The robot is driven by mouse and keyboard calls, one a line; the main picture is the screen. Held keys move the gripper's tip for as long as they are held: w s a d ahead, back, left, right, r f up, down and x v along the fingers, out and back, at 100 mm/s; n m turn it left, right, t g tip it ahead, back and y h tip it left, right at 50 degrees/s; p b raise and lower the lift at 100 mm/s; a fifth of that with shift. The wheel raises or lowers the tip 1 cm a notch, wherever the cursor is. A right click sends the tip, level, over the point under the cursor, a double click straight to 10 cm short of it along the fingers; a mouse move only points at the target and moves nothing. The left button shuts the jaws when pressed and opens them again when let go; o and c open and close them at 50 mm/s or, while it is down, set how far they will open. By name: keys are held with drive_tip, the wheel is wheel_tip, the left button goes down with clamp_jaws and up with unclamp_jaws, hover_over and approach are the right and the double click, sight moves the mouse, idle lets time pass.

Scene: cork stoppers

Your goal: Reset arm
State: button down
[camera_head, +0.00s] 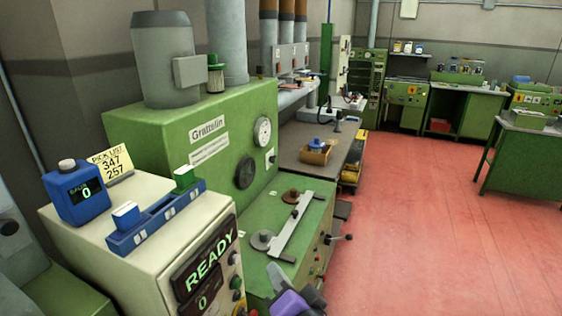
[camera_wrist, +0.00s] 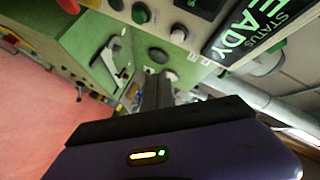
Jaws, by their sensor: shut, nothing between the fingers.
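My gripper (camera_head: 292,298) shows at the bottom edge of the head view as a purple and dark grey shape, in front of the green machine's lower bench and right of the cream control box. Most of my arm is out of that view. In the wrist view my gripper (camera_wrist: 157,88) has its dark fingers together with nothing between them. The purple wrist body with a small lit indicator fills the bottom of that view. The machine front and the status display show sideways beyond the fingers.
The green machine (camera_head: 190,140) stands behind. Red floor (camera_head: 420,230) is clear at right.

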wheel_tip(320, 180, up, 4)
drive_tip(key=n+t, duration=0.2)
drive_tip(key=s+d+f+n+t+h+b, duration=0.1)
drive_tip(key=s+d+f+n, duration=0.15)
drive_tip(key=s+d, duration=0.45)
drive_tip(key=s+d+f+n+t+h, duration=0.1)
drive_tip(key=s+d+f, duration=0.2)
drive_tip(key=s+d, duration=0.4)
drive_tip(key=s+d+f+g+h+b, duration=0.1)
drive_tip(key=s+d+f, duration=0.3)
drive_tip(key=s, duration=0.8)
drive_tip(key=s+d+f+g+h, duration=0.2)
drive_tip(key=s+d+f+h, duration=0.1)
drive_tip(key=s, duration=0.9)
drive_tip(key=shift+s+d+f+h+b, duration=0.4)
drive_tip(key=shift+d+f, duration=0.1)
drive_tip(key=shift+d, duration=0.7)
